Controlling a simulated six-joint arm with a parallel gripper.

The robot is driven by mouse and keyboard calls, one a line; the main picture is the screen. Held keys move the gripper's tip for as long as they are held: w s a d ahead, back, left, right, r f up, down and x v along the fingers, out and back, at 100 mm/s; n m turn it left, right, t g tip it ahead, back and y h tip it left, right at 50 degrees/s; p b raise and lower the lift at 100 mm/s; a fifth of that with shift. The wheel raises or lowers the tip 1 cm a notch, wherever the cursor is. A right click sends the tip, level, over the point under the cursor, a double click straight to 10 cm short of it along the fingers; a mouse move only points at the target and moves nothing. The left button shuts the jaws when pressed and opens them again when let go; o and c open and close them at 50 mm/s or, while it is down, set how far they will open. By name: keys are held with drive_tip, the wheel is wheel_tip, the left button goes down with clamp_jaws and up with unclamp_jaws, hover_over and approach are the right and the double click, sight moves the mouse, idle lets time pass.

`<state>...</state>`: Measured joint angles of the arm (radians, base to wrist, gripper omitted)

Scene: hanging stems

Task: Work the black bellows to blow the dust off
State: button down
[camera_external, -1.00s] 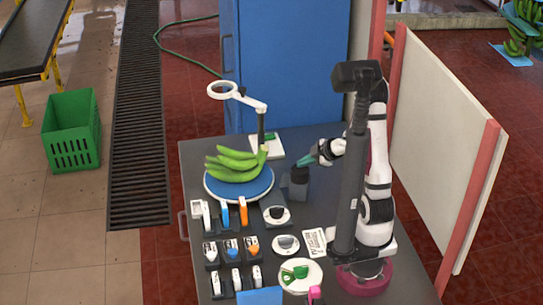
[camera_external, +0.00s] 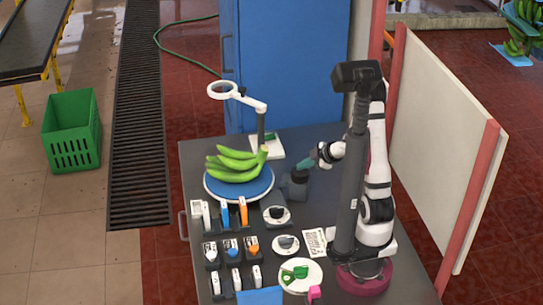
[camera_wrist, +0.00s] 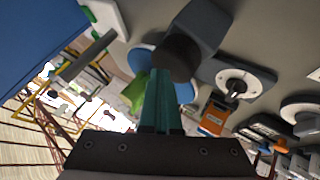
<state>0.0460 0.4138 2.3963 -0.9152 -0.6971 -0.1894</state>
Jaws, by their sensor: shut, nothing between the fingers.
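The black bellows (camera_external: 299,176) stands on a dark grey block (camera_external: 295,192), right of the blue turntable. In the wrist view its round dark top (camera_wrist: 181,57) lies just past my fingertips, with the grey block (camera_wrist: 200,22) behind it. My gripper (camera_external: 311,161) has teal fingers, shut together and empty, at the top of the bellows. In the wrist view the closed fingers (camera_wrist: 161,80) overlap the edge of the bellows; I cannot tell how hard they touch. Green bananas (camera_external: 236,163) lie on the blue turntable (camera_external: 240,192). Dust is too small to make out.
A magnifier lamp (camera_external: 262,122) stands behind the bananas. Several labelled tools (camera_external: 232,250) in dark holders fill the front left of the table. A white plate (camera_external: 300,283) with a green item lies at the front. A white panel (camera_external: 440,150) stands to the right.

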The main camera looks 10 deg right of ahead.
sight(304, 172)
drive_tip(key=shift+f, duration=0.1)
idle(0.3)
drive_tip(key=shift+r, duration=1.35)
drive_tip(key=shift+r, duration=2.55)
